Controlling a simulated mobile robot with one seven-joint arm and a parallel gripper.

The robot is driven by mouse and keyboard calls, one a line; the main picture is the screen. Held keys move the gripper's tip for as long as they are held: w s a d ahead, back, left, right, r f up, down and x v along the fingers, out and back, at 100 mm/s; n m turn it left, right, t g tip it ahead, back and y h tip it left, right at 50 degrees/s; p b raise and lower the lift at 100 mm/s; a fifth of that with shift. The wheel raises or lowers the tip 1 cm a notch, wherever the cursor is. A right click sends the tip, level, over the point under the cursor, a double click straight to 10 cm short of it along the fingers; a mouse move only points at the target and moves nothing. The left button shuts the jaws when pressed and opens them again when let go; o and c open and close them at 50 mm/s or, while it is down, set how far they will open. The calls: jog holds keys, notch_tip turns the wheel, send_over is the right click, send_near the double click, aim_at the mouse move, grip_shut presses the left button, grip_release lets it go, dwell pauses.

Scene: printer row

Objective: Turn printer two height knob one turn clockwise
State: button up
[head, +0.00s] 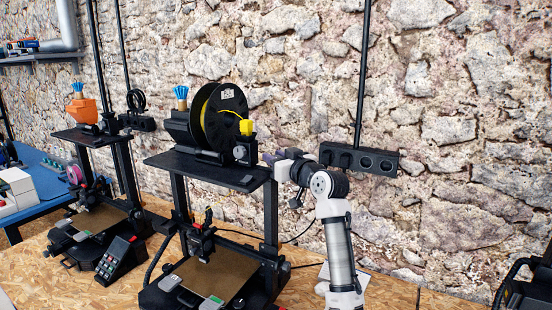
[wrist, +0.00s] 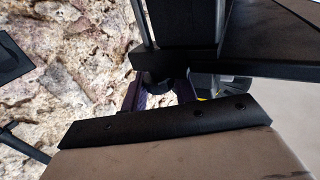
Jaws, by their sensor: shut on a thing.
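The nearer printer (head: 273,215), a black frame with a top shelf (head: 195,168), stands in the middle of the head view. My gripper (head: 268,158) reaches in from the right to the right end of that shelf. In the wrist view its two purple fingers (wrist: 160,88) are closed on a dark round piece below the frame's black bar (wrist: 210,64). This piece looks like the height knob (wrist: 158,80). It is mostly shadowed, and its markings and turn angle cannot be made out. In the head view the knob is hidden at the gripper.
A black filament spool (head: 225,118) and a yellow part (head: 246,127) sit on the shelf. Another printer (head: 125,170) stands to the left. A black socket strip (head: 357,158) is on the stone wall behind my wrist. The wooden bench (head: 400,297) is partly clear at right.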

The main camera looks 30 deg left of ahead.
jog(key=shift+t, duration=0.3)
jog(key=m+t+h, duration=0.3)
jog(key=t, duration=0.1)
jog(key=shift+m, duration=0.3)
jog(key=shift+m+t+h, duration=1.1)
jog(key=shift+t+h, duration=0.1)
jog(key=shift+h, duration=0.2)
jog(key=o, duration=0.9)
jog(key=shift+o, duration=0.2)
jog(key=shift+d, duration=0.1)
